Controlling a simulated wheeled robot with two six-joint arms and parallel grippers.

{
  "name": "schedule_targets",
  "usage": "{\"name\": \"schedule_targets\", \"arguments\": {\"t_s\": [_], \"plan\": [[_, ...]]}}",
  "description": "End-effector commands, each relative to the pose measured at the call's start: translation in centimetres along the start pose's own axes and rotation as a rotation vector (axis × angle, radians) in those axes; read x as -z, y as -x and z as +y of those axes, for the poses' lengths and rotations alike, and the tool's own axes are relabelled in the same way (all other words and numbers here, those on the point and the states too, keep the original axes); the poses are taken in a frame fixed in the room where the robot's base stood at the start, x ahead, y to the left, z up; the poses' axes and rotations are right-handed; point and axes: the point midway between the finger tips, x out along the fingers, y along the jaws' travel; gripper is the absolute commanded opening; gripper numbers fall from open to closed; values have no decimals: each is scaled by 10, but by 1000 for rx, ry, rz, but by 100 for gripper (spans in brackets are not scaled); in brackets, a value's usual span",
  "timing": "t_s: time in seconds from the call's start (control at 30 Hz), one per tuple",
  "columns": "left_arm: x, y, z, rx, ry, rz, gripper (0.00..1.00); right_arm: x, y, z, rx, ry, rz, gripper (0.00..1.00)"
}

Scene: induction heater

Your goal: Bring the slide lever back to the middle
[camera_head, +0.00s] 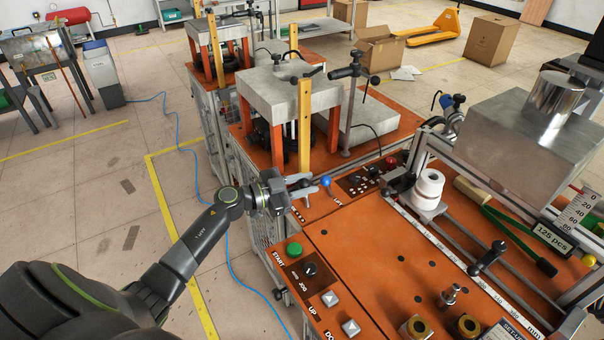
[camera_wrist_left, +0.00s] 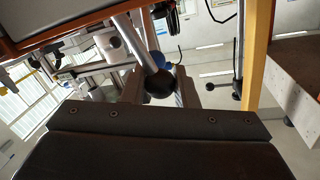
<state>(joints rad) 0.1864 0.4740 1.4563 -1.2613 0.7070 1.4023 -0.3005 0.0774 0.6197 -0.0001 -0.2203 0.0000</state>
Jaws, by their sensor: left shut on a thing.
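My left gripper (camera_head: 292,186) is at the left edge of the orange machine, beside the control panel. In the left wrist view its two fingers (camera_wrist_left: 157,86) are closed around a dark ball knob (camera_wrist_left: 158,90) at the end of a slanted metal rod (camera_wrist_left: 142,40). This rod and knob appear to be the slide lever. In the head view the gripper hides most of the knob. A blue ball knob (camera_head: 326,181) stands just right of the gripper, and blue also shows behind the rod in the left wrist view. My right gripper is not in view.
The orange bench top (camera_head: 385,265) carries a green START button (camera_head: 294,249), UP and DOWN buttons, and a white spool (camera_head: 428,188). A yellow upright bar (camera_head: 304,125) and a grey block (camera_head: 290,92) stand behind the gripper. The floor at left is open, with a blue hose (camera_head: 230,250).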

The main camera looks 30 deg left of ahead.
Motion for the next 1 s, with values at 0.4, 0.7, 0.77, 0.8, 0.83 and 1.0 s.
{"name": "schedule_targets", "arguments": {"t_s": [0.4, 0.7, 0.77, 0.8, 0.83, 1.0], "plan": [[9, -2, 12, -1, -210, -35, 0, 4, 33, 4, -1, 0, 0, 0], [8, -3, 15, -2, -249, -41, 0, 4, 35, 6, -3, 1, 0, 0], [8, -3, 15, -2, -249, -41, 0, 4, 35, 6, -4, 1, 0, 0], [8, -3, 15, -1, -249, -41, 0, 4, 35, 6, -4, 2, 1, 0], [8, -3, 15, -1, -249, -41, 0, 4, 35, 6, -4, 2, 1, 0], [8, -3, 15, -2, -248, -41, 30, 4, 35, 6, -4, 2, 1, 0]]}}
